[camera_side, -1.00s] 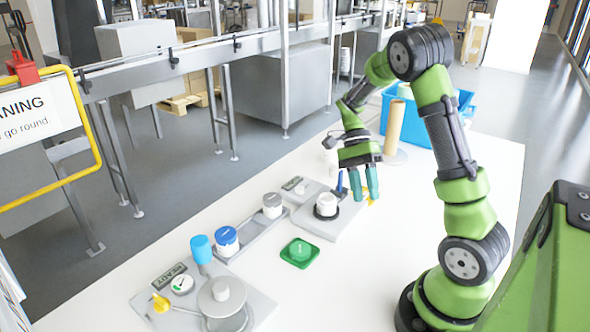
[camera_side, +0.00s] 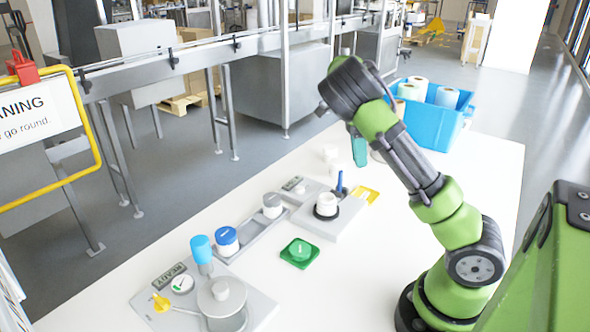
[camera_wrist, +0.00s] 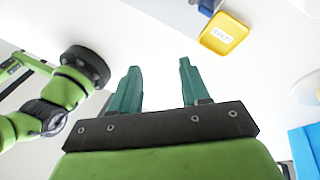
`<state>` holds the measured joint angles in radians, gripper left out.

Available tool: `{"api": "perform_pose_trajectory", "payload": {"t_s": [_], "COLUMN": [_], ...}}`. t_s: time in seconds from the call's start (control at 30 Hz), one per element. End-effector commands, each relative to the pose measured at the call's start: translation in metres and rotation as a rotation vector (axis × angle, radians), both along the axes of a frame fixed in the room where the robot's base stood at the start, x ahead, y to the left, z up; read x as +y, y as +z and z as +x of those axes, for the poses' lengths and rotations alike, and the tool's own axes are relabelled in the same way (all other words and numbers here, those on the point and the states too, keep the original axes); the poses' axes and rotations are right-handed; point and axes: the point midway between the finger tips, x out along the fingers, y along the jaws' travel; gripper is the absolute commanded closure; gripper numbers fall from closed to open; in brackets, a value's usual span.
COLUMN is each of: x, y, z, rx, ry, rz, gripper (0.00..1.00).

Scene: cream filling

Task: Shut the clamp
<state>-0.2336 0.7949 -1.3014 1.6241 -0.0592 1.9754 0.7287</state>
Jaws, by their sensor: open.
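The grey jar fixture (camera_side: 312,222) stands mid-table with a white jar (camera_side: 326,203) seated in a dark ring. A blue lever (camera_side: 339,181) stands upright beside the jar; it looks like the clamp's handle, but I cannot tell for sure. My gripper (camera_side: 360,150) is beyond the fixture, up and right of the lever and apart from it. My arm hides most of it in the side view. In the wrist view my gripper (camera_wrist: 158,72) has its two teal fingers apart with nothing between them.
A yellow labelled tray (camera_side: 368,194) lies right of the fixture; it also shows in the wrist view (camera_wrist: 223,33). A green dish (camera_side: 299,252), blue-lidded jar (camera_side: 227,241) and READY station (camera_side: 255,300) stand in front.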

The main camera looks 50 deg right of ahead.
Motion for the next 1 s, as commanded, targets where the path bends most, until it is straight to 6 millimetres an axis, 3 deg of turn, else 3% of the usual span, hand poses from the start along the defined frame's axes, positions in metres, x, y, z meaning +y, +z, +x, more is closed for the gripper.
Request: {"api": "perform_pose_trajectory", "payload": {"t_s": [0.1, 0.23, 0.37, 0.57, 1.0], "x": [-0.009, -0.014, -0.012, -0.011, -0.012], "y": [0.038, 0.074, 0.082, 0.066, -0.028], "z": [0.024, 0.043, 0.053, 0.052, 0.051], "rx": [-0.083, -0.187, -0.230, -0.221, -0.218], "ry": [-0.209, -0.425, -0.567, -0.597, -0.594], "rz": [-0.165, -0.266, -0.258, -0.257, -0.261], "gripper": [0.54, 0.54, 0.54, 0.54, 0.54]}}
